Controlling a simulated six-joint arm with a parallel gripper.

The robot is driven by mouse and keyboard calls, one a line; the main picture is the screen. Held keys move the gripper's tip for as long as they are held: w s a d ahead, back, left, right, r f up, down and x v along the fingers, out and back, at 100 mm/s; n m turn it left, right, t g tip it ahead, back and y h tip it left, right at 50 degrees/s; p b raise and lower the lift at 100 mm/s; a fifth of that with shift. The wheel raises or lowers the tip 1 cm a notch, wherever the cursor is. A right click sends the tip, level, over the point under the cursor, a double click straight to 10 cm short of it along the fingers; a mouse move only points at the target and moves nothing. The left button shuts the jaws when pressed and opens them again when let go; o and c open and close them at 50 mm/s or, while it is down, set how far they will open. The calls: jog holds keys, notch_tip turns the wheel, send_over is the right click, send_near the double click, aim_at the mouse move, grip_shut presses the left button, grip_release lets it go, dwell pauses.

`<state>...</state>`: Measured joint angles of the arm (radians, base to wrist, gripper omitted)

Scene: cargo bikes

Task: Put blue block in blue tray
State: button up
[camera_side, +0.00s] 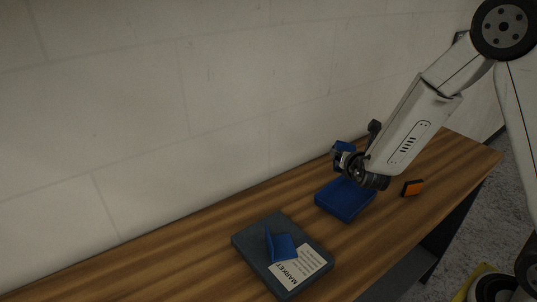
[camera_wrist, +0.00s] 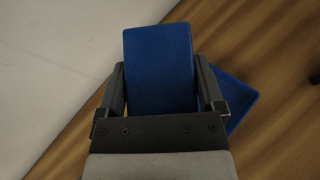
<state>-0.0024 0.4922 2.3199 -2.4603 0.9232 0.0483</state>
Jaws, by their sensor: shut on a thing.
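My gripper (camera_side: 346,158) is shut on a blue block (camera_wrist: 159,62), which fills the space between its two fingers in the wrist view. In the side view the block (camera_side: 344,146) shows as a small blue patch at the gripper, partly hidden by it. The blue tray (camera_side: 343,207) stands on the wooden table just below the gripper. In the wrist view part of the tray (camera_wrist: 238,98) shows behind and to the right of the block. The block appears above the tray; the exact gap is hard to tell.
A dark grey slab (camera_side: 252,239) with a white "MARKET" label (camera_side: 306,264) lies left of the tray, with a blue folded piece (camera_side: 281,247) on it. An orange block (camera_side: 412,187) lies right of the tray. A pale wall runs behind the table.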

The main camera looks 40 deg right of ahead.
dwell(0.7)
jog(key=shift+s+d+r+g+h, duration=0.15)
jog(key=shift+s+d+g, duration=0.2)
jog(key=shift+d+g, duration=0.2)
jog(key=shift+s+d+g+h, duration=0.15)
jog(key=shift+s+d+g, duration=0.15)
jog(key=shift+d+g, duration=0.2)
jog(key=shift+s+d+r+n+g, duration=0.1)
jog(key=shift+s+d+n+g, duration=0.2)
jog(key=shift+s+d+g, duration=0.35)
jog(key=shift+w+a, duration=0.1)
jog(key=shift+a, duration=0.1)
send_over(352, 197)
jog(key=shift+f, duration=2.25)
jog(key=shift+f, duration=0.1)
jog(key=shift+f, duration=1.7)
jog(key=shift+f, duration=0.55)
